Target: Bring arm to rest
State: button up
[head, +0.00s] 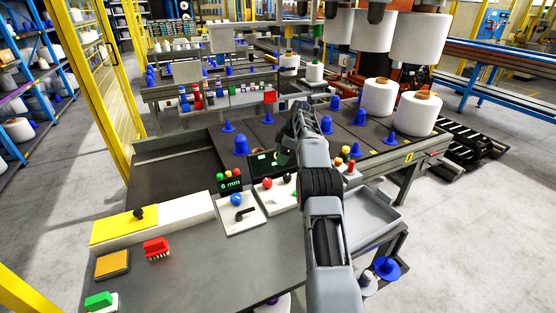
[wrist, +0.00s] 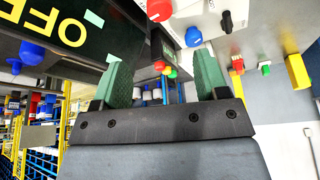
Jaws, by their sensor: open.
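My arm reaches out over the workbench (head: 190,260) from the bottom of the head view. In the wrist view my gripper (wrist: 162,72) shows two green fingers standing well apart, with nothing between them. In the head view my gripper (head: 284,157) is partly hidden by my own arm and hangs close to a dark display panel (head: 262,164).
A box with a blue button and black lever (head: 238,212) stands on the bench. A red brush-like block (head: 157,248) and a yellow-topped box (head: 122,224) lie left. Blue cones (head: 241,145) and white bobbins (head: 417,113) stand behind. A grey tray (head: 372,215) is right of my arm.

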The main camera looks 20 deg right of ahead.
jog(key=shift+d+r, duration=0.1)
jog(key=shift+r, duration=0.1)
dwell(0.5)
jog(key=s+f+m+g+h, duration=0.1)
jog(key=s+f+m, duration=0.2)
jog(key=f+m, duration=0.45)
jog(key=s+a+r+m+t+h+p, duration=0.1)
jog(key=s+a+r, duration=0.4)
jog(key=s, duration=0.5)
jog(key=s+a+r+m+h+p, duration=0.1)
jog(key=s+a+r, duration=0.4)
jog(key=s, duration=0.6)
jog(key=s+a+r+m+t+h+p, duration=0.1)
jog(key=s+a+r+m+p, duration=0.2)
jog(key=s+a, duration=0.5)
jog(key=s+r+m, duration=0.1)
jog(key=s+r, duration=0.1)
jog(key=s, duration=0.1)
jog(key=shift+s+a+r+t+p, duration=0.15)
jog(key=shift+s+a+t+p, duration=0.1)
jog(key=shift+a+t+p, duration=0.1)
jog(key=shift+a+r, duration=0.2)
jog(key=shift+r, duration=0.05)
jog(key=shift+c, duration=0.2)
